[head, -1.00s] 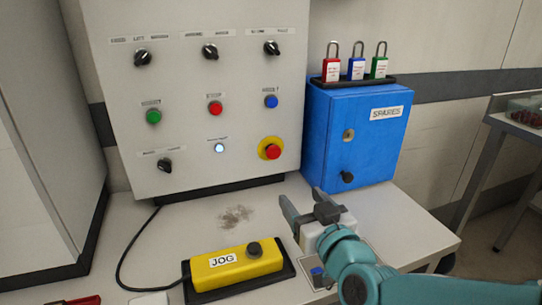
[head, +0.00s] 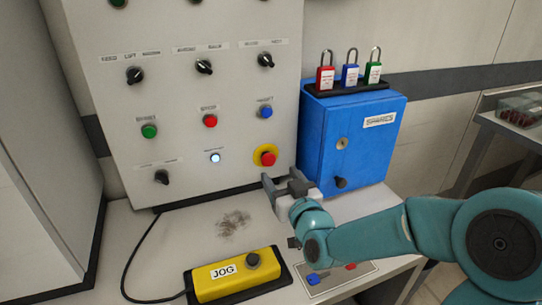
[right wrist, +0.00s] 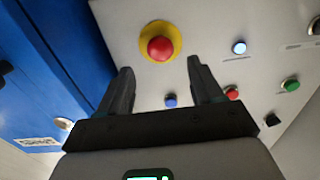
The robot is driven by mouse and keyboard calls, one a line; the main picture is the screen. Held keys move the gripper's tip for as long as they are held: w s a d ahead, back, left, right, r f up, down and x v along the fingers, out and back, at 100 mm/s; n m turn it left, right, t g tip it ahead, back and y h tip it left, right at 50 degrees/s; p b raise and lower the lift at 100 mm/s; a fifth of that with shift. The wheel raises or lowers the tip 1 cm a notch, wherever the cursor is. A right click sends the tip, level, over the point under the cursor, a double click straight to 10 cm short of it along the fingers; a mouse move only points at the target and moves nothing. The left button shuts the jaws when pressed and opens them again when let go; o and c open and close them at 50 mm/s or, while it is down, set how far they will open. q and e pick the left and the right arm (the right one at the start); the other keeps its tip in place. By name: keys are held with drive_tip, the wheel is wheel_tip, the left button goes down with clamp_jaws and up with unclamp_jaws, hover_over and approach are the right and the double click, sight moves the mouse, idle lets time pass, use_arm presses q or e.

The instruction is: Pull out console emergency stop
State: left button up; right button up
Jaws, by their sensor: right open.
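The emergency stop is a red mushroom button (head: 267,158) on a yellow round plate, low on the right of the grey console (head: 230,120). It also shows in the right wrist view (right wrist: 160,48), above and between the finger tips. My right gripper (head: 281,179) is open and empty, just below and a little right of the button in the head view. Its two fingers show in the right wrist view (right wrist: 160,66), pointing at the console face, with the button apparently beyond the tips. My left gripper is not in view.
A blue spares cabinet (head: 353,145) stands close on the right, with red, blue and green padlocks on top. A yellow jog box (head: 236,275) with a cable lies on the bench in front. Console knobs and buttons surround the stop, including a lit one (head: 215,157).

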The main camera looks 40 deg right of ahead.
sight(270, 162)
drive_tip(key=x, duration=0.6)
drive_tip(key=shift+w, duration=0.35)
clamp_jaws()
drive_tip(key=shift+s+f+b, duration=0.25)
drive_tip(key=shift+s+b, duration=0.1)
drive_tip(key=shift+b, duration=0.45)
drive_tip(key=shift+s+a+r, duration=0.15)
drive_tip(key=shift+s, duration=0.15)
drive_tip(key=shift+r, duration=0.1)
unclamp_jaws()
